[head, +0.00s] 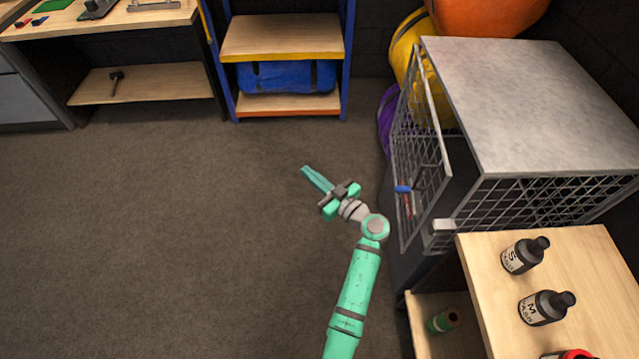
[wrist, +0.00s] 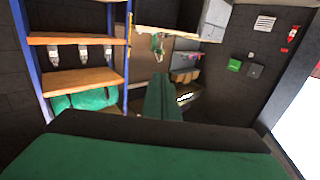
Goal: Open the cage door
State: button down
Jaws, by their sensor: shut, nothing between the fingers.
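The cage (head: 545,105) is a box with a grey metal top and wire mesh sides, at the right in the head view.
A wooden table (head: 590,262) with dark bottles (head: 523,255) stands in front of the cage. Orange (head: 490,15), yellow and purple round things are behind it. A blue-framed shelf (head: 280,38) and workbench stand at the back. The floor (head: 180,220) at left is clear.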

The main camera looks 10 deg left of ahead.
jog(key=shift+x, duration=1)
jog(key=shift+a, duration=0.1)
dwell(0.9)
jog(key=v, duration=1.1)
jog(key=s+d+f+m+t+h, duration=0.35)
jog(key=d+f+m+h, duration=0.25)
jog(key=d+m, duration=0.4)
jog(key=s+d+f+m+t+h, duration=0.2)
jog(key=s+d+f+m+h, duration=0.45)
jog(key=m, duration=0.45)
jog(key=s+d+f+m+t+h, duration=0.3)
jog(key=d+f+m+h, duration=0.35)
jog(key=d+m, duration=0.45)
jog(key=w+y, duration=0.1)
jog(key=w, duration=0.8)
jog(key=shift+d+f+n, duration=0.15)
jog(key=shift+d+n, duration=0.15)
jog(key=shift+d, duration=0.2)
